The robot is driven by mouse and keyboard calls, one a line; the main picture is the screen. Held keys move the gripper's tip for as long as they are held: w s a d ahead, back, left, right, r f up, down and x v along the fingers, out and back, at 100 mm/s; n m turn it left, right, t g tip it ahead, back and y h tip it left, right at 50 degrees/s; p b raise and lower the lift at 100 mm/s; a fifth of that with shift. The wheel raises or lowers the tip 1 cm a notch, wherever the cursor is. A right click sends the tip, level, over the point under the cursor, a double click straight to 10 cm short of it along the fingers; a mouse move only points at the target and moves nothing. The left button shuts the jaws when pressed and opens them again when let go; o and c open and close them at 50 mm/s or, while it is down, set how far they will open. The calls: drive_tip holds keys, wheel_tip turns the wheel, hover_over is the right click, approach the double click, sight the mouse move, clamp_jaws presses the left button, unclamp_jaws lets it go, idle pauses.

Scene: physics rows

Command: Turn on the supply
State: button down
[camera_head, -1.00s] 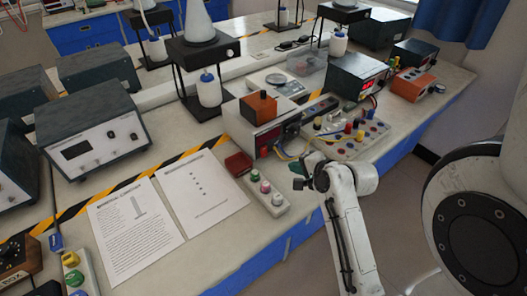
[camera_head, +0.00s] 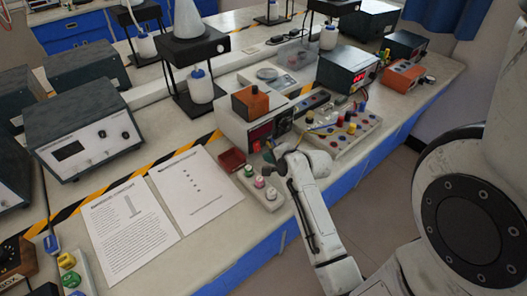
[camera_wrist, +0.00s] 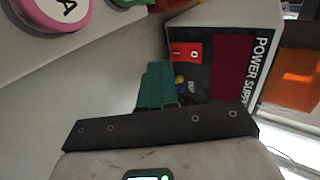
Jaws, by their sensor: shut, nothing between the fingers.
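The power supply (camera_head: 233,123) is a white box with a dark front panel, standing on the bench with an orange block on top. In the wrist view its panel reads "POWER SUPPLY" (camera_wrist: 262,68) and carries a red rocker switch (camera_wrist: 185,53) and a dark red display (camera_wrist: 232,66) with no digits visible. My gripper (camera_head: 268,156) is in front of the supply's panel. In the wrist view its teal fingers (camera_wrist: 156,82) are together and empty, just short of the panel and slightly left of the switch. Contact with the switch is not visible.
A strip of coloured buttons (camera_head: 260,183) lies close to my gripper; its pink button (camera_wrist: 55,10) shows in the wrist view. A dark red tray (camera_head: 231,160) is beside it. A terminal board with coloured knobs (camera_head: 345,132) and wires lies right of the supply.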

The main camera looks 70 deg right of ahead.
sight(257, 148)
drive_tip(key=shift+w+d+f, duration=0.1)
drive_tip(key=shift+w+d, duration=0.35)
drive_tip(key=shift+w, duration=0.3)
drive_tip(key=shift+w+d, duration=0.45)
drive_tip(key=shift+w, duration=0.25)
drive_tip(key=shift+w+f, duration=0.1)
drive_tip(key=shift+f, duration=0.05)
drive_tip(key=shift+r, duration=0.25)
drive_tip(key=shift+d+r+p, duration=0.1)
drive_tip(key=shift+r+p, duration=0.6)
drive_tip(key=shift+p, duration=0.2)
